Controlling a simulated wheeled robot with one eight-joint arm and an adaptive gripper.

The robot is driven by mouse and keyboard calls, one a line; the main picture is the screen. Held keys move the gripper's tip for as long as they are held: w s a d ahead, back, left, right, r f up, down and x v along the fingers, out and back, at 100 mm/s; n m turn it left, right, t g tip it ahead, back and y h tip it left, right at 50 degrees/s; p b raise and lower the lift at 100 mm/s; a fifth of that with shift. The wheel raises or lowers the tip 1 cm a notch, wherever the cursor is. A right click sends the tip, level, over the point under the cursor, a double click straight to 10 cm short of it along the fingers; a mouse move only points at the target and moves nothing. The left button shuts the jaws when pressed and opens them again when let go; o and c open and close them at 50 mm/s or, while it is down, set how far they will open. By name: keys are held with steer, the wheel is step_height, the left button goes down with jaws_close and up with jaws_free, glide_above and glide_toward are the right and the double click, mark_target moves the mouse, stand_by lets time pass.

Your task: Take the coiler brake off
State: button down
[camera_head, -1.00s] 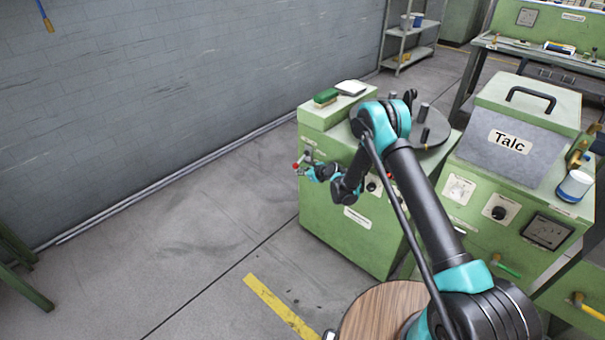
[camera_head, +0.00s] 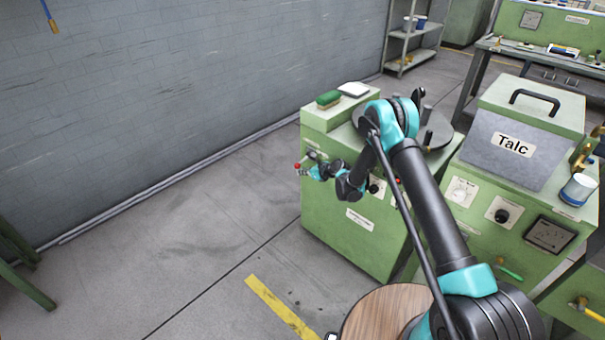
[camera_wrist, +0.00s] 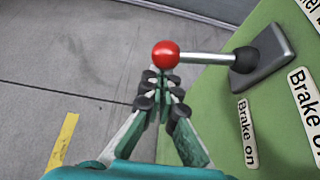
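The coiler brake lever (camera_wrist: 205,58) is a silver rod with a red ball knob (camera_wrist: 165,54) at its left end and a black hub on a grey plate (camera_wrist: 262,62). It sits on the green coiler cabinet (camera_head: 345,225); the red knob also shows in the head view (camera_head: 297,166). My gripper (camera_wrist: 163,80) has its fingers drawn close together, with the tips at the red knob, and looks shut on it. The knob hides part of the fingertips. A "Brake on" label (camera_wrist: 247,133) is below the plate, and a second, cut-off "Brake" label (camera_wrist: 308,100) is at right.
A grey turntable (camera_head: 440,138) with black posts tops the cabinet. A green brush (camera_head: 328,99) and a white pad (camera_head: 354,90) lie on its raised block. The Talc box (camera_head: 513,145) stands at right. The floor (camera_head: 190,235) left of the cabinet is clear.

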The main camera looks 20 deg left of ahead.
mark_target(298, 167)
steer(key=r, duration=0.1)
steer(key=r+m+g, duration=0.1)
steer(key=r+m+g+y, duration=0.1)
steer(key=shift+s+a, duration=0.1)
steer(key=shift+s, duration=0.15)
steer(key=shift+r, duration=1.3)
steer(key=shift+w, duration=0.1)
